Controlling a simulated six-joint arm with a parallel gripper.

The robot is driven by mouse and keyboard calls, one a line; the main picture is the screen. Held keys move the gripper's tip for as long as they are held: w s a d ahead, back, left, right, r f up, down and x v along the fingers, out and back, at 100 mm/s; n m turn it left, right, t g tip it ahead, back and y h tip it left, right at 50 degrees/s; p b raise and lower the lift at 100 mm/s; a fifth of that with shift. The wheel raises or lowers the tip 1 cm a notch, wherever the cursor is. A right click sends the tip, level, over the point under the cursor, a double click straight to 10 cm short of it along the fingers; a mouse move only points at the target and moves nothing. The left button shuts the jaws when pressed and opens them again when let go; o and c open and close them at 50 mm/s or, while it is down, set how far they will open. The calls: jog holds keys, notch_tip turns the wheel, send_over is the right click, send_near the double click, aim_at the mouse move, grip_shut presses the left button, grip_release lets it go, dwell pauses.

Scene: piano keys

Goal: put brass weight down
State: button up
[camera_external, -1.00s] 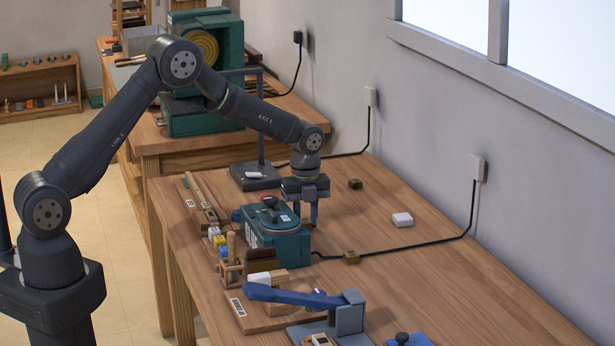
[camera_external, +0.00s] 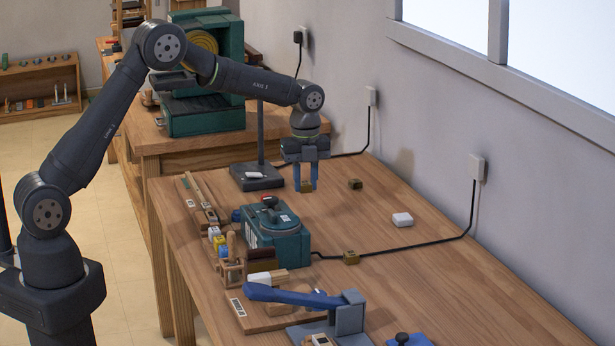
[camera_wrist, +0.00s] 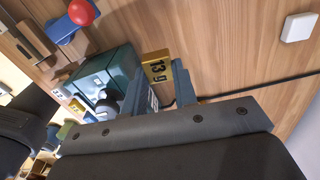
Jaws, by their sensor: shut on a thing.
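My gripper (camera_external: 305,187) is shut on a small brass weight (camera_external: 307,186) and holds it above the wooden table (camera_external: 420,290), behind the teal box device. In the wrist view the same brass weight (camera_wrist: 157,68) sits between the two blue fingertips (camera_wrist: 158,88), with "13 g" in dark print. Two similar brass blocks stand apart on the table: one (camera_external: 355,183) right of my gripper, the other (camera_external: 351,257) nearer the front by the black cable.
The teal box device (camera_external: 290,247) stands in front of my gripper. A black stand base (camera_external: 256,177) is to its left. A white block (camera_external: 402,219) lies to the right. A blue-armed device (camera_external: 300,296) is at the front. The table between the brass blocks is clear.

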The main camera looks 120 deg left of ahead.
jog(key=w+d+r+n, duration=0.1)
jog(key=w+d+n, duration=0.1)
jog(key=w+d, duration=0.85)
jog(key=w+d+r+n, duration=0.1)
jog(key=w+d, duration=0.6)
jog(key=d, duration=0.7)
jog(key=w+d+n, duration=0.1)
jog(key=d, duration=1.4)
jog(key=w+d+r+n, duration=0.1)
jog(key=w+d+n, duration=0.1)
jog(key=d, duration=1.4)
jog(key=shift+w+d+r+n, duration=0.2)
jog(key=shift+r+n, duration=0.05)
jog(key=shift+n, duration=0.05)
jog(key=shift+r, duration=0.1)
